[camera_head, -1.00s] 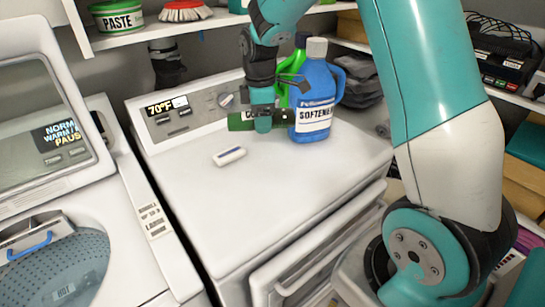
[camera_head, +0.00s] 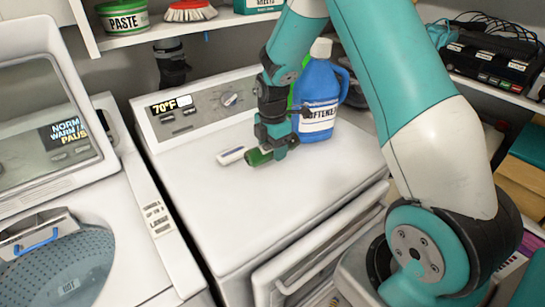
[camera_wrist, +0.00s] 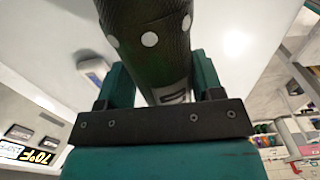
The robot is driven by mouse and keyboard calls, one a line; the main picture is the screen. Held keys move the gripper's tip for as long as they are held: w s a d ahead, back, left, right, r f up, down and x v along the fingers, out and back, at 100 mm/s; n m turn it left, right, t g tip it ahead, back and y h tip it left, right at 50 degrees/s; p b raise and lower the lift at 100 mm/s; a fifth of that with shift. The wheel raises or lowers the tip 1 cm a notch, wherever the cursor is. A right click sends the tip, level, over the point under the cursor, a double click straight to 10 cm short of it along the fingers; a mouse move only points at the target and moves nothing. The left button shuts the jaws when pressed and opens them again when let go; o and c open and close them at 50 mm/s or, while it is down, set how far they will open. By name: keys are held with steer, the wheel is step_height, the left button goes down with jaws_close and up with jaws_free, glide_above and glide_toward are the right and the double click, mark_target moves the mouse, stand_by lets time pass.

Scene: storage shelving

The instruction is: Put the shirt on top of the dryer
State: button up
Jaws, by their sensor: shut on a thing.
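The white dryer (camera_head: 235,205) stands in the middle of the head view, its flat top mostly bare and its front door ajar. My gripper (camera_head: 276,150) is over the back part of the dryer top. It is shut on a dark green cylinder (camera_head: 257,157), which sticks out to the left. In the wrist view the cylinder (camera_wrist: 145,40) lies between my fingers (camera_wrist: 163,85) and shows a row of white dots. I cannot tell whether it touches the dryer top. I see nothing that I can clearly name as a shirt.
A blue softener bottle (camera_head: 318,98) stands on the dryer just right of my gripper, a green bottle partly hidden behind it. A small white object (camera_head: 231,156) lies just left of the cylinder. The open washer (camera_head: 130,255) is at left. Shelves (camera_head: 195,24) hang behind. The dryer's front top is clear.

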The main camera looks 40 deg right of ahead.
mark_target(273, 168)
steer(key=shift+f+p, duration=0.45)
steer(key=shift+f, duration=2.05)
steer(key=shift+f, duration=0.15)
steer(key=o, duration=1)
